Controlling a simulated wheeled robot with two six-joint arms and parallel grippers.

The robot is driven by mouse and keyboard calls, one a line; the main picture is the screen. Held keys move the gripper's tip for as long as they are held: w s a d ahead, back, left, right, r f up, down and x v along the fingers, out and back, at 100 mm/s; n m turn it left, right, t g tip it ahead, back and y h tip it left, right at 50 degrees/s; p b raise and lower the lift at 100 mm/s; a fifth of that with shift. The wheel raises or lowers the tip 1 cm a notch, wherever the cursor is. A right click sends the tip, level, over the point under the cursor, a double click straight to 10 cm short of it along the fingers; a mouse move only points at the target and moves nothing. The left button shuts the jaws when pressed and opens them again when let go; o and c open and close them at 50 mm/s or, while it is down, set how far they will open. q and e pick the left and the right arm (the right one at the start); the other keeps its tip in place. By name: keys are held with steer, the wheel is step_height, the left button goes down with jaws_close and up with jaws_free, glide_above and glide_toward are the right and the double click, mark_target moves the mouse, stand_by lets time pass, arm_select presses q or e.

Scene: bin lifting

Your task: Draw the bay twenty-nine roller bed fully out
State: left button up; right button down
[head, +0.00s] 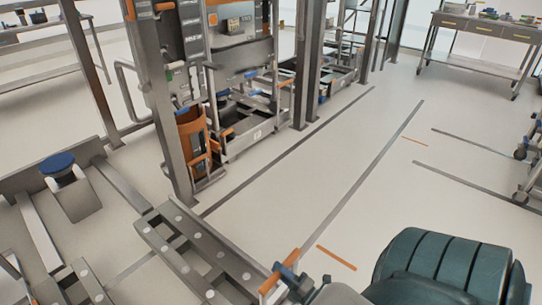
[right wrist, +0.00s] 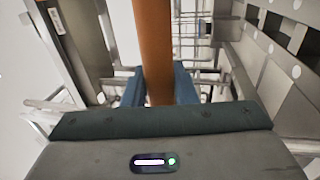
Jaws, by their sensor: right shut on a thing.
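A grey roller bed (head: 205,255) with pale round spots runs from the rack toward the bottom middle of the head view. An orange handle (head: 267,285) is at its near end. My right gripper (head: 284,276), with blue fingers, is shut on this handle. In the right wrist view the orange handle (right wrist: 153,45) passes between the blue fingers of my right gripper (right wrist: 158,88). The bay number cannot be read. My left gripper is not in view.
A grey rack post (head: 172,130) stands by the bed's far end. An orange holder (head: 194,140) is beside it. Dark lines mark the pale floor, which is clear right of the bed. A workbench (head: 485,28) is at the back right, with a wheeled cart (head: 533,165) at the right edge.

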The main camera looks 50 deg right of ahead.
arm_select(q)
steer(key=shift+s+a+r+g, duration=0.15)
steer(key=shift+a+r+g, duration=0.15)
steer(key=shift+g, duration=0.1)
arm_select(e)
steer(key=shift+v, duration=1.05)
steer(key=c, duration=1.5)
jaws_free()
steer(key=shift+s, duration=0.1)
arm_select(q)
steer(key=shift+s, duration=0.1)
arm_select(e)
steer(key=o, duration=0.3)
steer(key=shift+r, duration=0.15)
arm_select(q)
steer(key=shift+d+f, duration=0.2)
arm_select(e)
steer(key=a+v, duration=0.1)
steer(key=v, duration=1)
steer(key=shift+d, duration=0.5)
